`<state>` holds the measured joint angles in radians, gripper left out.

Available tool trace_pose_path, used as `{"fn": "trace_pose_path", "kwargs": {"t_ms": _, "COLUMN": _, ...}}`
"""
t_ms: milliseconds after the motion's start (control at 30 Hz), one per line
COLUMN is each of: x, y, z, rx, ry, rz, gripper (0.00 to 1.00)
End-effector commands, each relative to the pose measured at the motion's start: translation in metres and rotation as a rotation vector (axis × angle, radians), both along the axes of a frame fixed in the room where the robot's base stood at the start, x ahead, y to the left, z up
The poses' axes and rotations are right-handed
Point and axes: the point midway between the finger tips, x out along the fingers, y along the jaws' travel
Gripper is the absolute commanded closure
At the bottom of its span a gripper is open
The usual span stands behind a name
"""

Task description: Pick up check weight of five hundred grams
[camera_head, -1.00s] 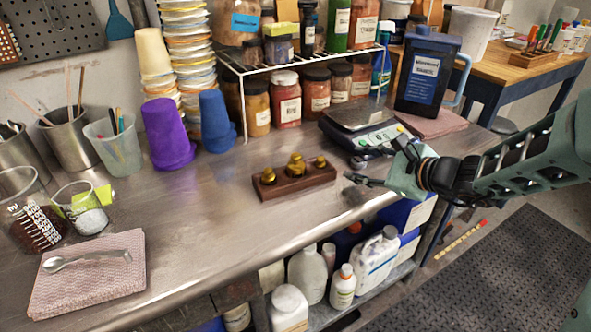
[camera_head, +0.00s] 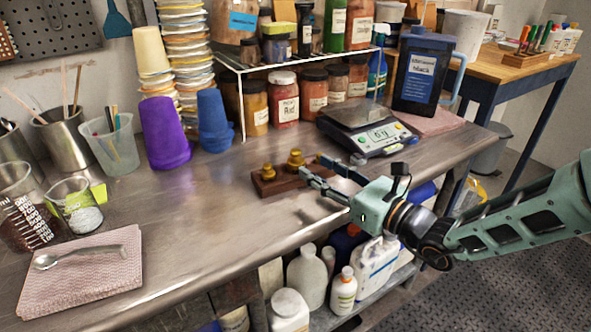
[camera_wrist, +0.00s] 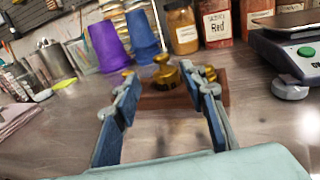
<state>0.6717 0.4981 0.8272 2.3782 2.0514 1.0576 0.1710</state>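Brass check weights stand in a dark wooden block (camera_head: 264,188) on the steel bench. The left weight (camera_head: 268,172) and the taller middle weight (camera_head: 295,158) show in the head view; my gripper covers the right end. No mass markings are readable, so I cannot tell which is five hundred grams. My gripper (camera_head: 311,167) is open at the block's right front. In the wrist view its fingers (camera_wrist: 166,79) are spread, with the middle brass weight (camera_wrist: 162,71) in line between and beyond the tips. Parts of the other weights show behind the fingertips. I see nothing held.
A digital scale (camera_head: 365,128) stands behind and right of the block. A purple cup (camera_head: 164,133) and a blue cup (camera_head: 214,121) stand behind left. A spoon (camera_head: 78,256) lies on folded cloths (camera_head: 95,285) at front left. The bench between is clear.

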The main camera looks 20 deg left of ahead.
Motion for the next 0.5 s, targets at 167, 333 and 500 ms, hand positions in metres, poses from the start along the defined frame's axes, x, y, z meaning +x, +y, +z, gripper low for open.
{"fn": "trace_pose_path", "kwargs": {"t_ms": 167, "x": 0.008, "y": 0.012, "z": 0.000, "rx": 0.000, "ry": -0.001, "rz": 0.002, "gripper": 0.61}}
{"fn": "trace_pose_path", "kwargs": {"t_ms": 333, "x": 0.023, "y": 0.034, "z": 0.001, "rx": 0.001, "ry": -0.002, "rz": 0.001, "gripper": 0.61}}
{"fn": "trace_pose_path", "kwargs": {"t_ms": 500, "x": 0.030, "y": 0.047, "z": 0.003, "rx": 0.000, "ry": -0.001, "rz": 0.000, "gripper": 0.61}}
